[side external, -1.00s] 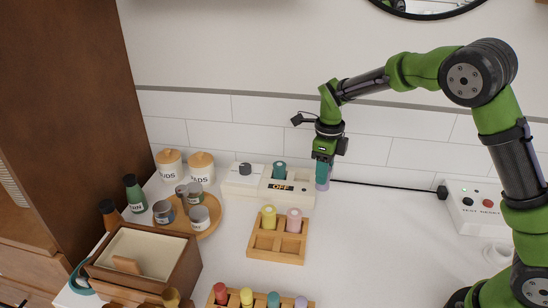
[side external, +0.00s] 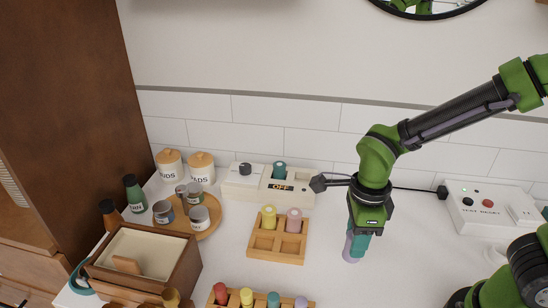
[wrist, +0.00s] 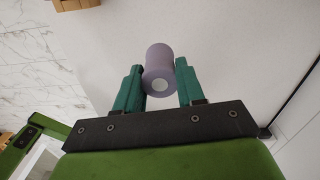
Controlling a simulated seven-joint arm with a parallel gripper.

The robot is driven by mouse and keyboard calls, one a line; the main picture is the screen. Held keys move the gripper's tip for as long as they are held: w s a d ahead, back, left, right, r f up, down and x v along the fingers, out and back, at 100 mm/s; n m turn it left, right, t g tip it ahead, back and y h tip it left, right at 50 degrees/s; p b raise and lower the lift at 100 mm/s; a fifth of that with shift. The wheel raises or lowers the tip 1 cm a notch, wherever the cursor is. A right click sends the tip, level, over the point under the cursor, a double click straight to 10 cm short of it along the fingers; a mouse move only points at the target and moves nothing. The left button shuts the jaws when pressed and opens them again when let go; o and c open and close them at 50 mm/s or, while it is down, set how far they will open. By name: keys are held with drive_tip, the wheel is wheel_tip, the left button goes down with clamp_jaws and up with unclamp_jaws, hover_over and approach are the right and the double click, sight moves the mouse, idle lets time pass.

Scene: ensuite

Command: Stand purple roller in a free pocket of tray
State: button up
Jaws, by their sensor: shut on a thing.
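My gripper (side external: 356,243) is shut on the purple roller (side external: 350,256), right of the tray. In the wrist view the purple roller (wrist: 158,60) sits between the two teal fingers, with its round end and pale centre facing the camera. How far it is above the counter is hard to tell. The wooden tray (side external: 276,262) has a yellow roller (side external: 269,218) standing in its back left pocket and a pink roller (side external: 294,221) in its back right pocket. Its two front pockets are empty.
A wooden rack (side external: 262,305) with several coloured rollers is at the front edge. A white switch box (side external: 245,186) marked OFF stands behind the tray. A round board (side external: 211,226) with jars is left of it. The counter between tray and gripper is clear.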

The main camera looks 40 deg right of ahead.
drive_tip(key=shift+s+f, duration=0.35)
drive_tip(key=shift+s, duration=0.55)
drive_tip(key=w+a, duration=0.2)
drive_tip(key=w, duration=0.2)
drive_tip(key=w+a+f, duration=0.1)
drive_tip(key=w+a, duration=0.1)
drive_tip(key=w, duration=0.3)
drive_tip(key=w+a+f, duration=0.1)
drive_tip(key=w+a, duration=0.1)
drive_tip(key=w, duration=0.3)
drive_tip(key=shift+w+f, duration=0.1)
drive_tip(key=shift+f, duration=1.65)
drive_tip(key=shift+f, duration=0.1)
drive_tip(key=o, duration=0.8)
drive_tip(key=shift+f, duration=0.1)
drive_tip(key=shift+c, duration=0.2)
